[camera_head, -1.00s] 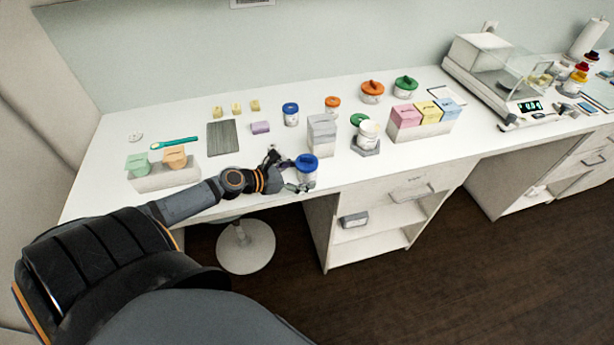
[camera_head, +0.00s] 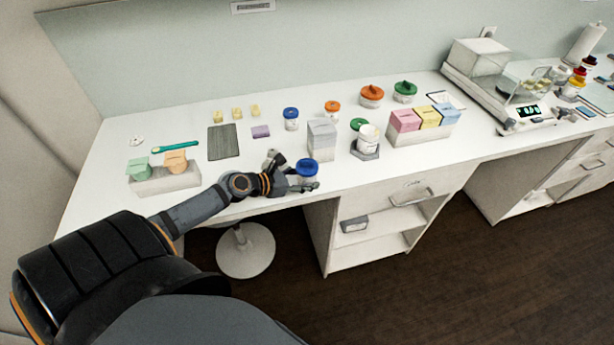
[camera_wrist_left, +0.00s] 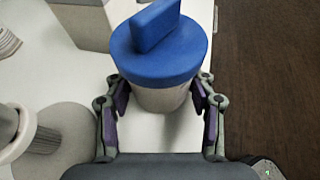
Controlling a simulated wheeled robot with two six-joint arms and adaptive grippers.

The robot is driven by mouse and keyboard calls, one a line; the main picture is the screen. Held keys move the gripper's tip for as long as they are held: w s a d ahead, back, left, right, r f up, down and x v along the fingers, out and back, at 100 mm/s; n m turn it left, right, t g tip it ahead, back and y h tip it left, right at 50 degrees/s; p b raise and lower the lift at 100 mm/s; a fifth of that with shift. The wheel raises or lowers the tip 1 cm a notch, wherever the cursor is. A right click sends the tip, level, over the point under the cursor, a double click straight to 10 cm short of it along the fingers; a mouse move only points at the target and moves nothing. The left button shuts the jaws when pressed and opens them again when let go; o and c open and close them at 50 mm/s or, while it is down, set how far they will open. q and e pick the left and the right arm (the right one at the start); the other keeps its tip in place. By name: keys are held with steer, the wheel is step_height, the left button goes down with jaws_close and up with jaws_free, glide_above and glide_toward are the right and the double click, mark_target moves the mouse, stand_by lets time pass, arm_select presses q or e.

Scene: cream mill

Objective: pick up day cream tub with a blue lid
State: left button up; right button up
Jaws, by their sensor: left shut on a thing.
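A white day cream tub with a blue lid (camera_head: 307,167) stands at the front edge of the desk, and it also shows large in the left wrist view (camera_wrist_left: 160,55). My left gripper (camera_head: 296,180) is shut on this tub, with a finger on each side of its body below the lid, as the left wrist view shows (camera_wrist_left: 160,100). The tub looks upright; I cannot tell whether it touches the desk. A second blue-lidded tub (camera_head: 291,119) stands farther back. My right gripper is not in view.
A grey-white box (camera_head: 322,140) stands just behind the held tub. A white jar (camera_head: 367,140) stands to its right. A tray of coloured boxes (camera_head: 422,132) and a scale (camera_head: 524,115) lie farther right. A holder with green and orange boxes (camera_head: 165,181) is at left.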

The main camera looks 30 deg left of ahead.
mark_target(301, 170)
arm_select(q)
steer(key=shift+c, duration=0.6)
steer(key=shift+r, duration=0.1)
steer(key=shift+r, duration=0.3)
steer(key=r, duration=0.1)
steer(key=r+p, duration=0.2)
steer(key=shift+s+d+r, duration=0.1)
steer(key=shift+d+r, duration=0.15)
steer(key=shift+r, duration=0.1)
steer(key=d+r+p, duration=0.2)
steer(key=r+p, duration=0.1)
steer(key=s+d+r+p, duration=0.1)
steer(key=shift+s+d+r, duration=0.1)
steer(key=shift+r, duration=0.3)
steer(key=s+d+r+p, duration=0.3)
steer(key=d, duration=0.6)
steer(key=shift+s+d+r, duration=0.15)
steer(key=shift+s+r, duration=0.2)
steer(key=shift+s, duration=0.05)
